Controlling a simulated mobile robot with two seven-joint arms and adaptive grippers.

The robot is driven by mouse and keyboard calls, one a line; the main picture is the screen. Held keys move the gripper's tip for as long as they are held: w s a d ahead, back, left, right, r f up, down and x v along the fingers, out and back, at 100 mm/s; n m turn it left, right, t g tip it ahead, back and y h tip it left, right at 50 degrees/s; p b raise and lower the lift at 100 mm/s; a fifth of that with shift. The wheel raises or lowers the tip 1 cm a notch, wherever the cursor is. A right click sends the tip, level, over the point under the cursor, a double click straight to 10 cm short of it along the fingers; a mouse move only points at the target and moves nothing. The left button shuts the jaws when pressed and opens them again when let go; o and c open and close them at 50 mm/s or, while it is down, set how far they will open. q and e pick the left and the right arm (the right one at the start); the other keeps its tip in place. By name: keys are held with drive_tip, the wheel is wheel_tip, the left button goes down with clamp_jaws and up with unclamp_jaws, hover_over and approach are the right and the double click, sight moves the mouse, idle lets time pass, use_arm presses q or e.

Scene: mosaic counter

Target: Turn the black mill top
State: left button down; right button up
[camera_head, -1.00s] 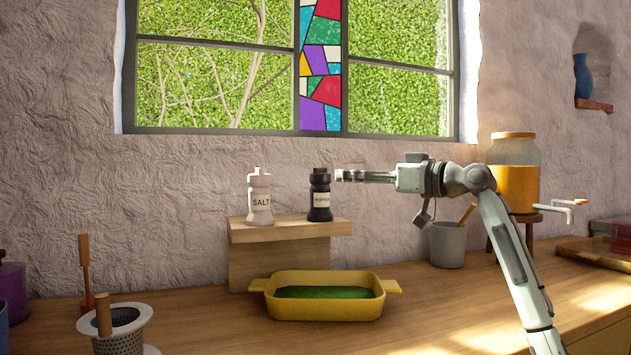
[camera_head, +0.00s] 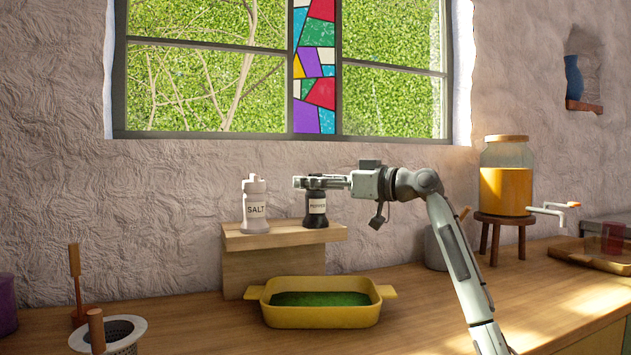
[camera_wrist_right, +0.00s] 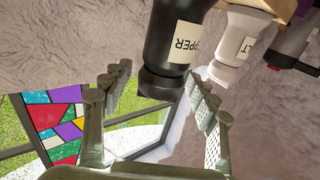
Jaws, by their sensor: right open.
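The black pepper mill (camera_head: 317,208) stands upright on the wooden shelf, with its label facing out. In the head view my right gripper (camera_head: 306,182) is at the height of its top and hides most of that top. In the right wrist view, which is upside down, the black mill top (camera_wrist_right: 160,84) lies between the two spread fingers of my right gripper (camera_wrist_right: 160,92). The jaws are open, with a gap visible on each side of the top. My left gripper is not in view.
A white salt mill (camera_head: 256,208) stands close on the left on the same small shelf (camera_head: 275,239). A yellow dish (camera_head: 320,315) with green contents sits below. A jar of orange liquid (camera_head: 506,188) stands on the right. The wall and window are behind.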

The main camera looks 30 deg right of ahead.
drive_tip(key=c, duration=1.2)
drive_tip(key=shift+m+t+h, duration=0.3)
drive_tip(key=shift+m+h, duration=0.2)
drive_tip(key=shift+h, duration=0.2)
drive_tip(key=m+h+p, duration=0.2)
drive_tip(key=h, duration=0.2)
drive_tip(key=shift+m+t, duration=0.4)
drive_tip(key=shift+m+h+p, duration=0.3)
drive_tip(key=shift+h, duration=0.3)
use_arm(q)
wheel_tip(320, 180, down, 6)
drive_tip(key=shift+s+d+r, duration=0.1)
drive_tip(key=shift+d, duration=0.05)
use_arm(e)
drive_tip(key=o, duration=1.2)
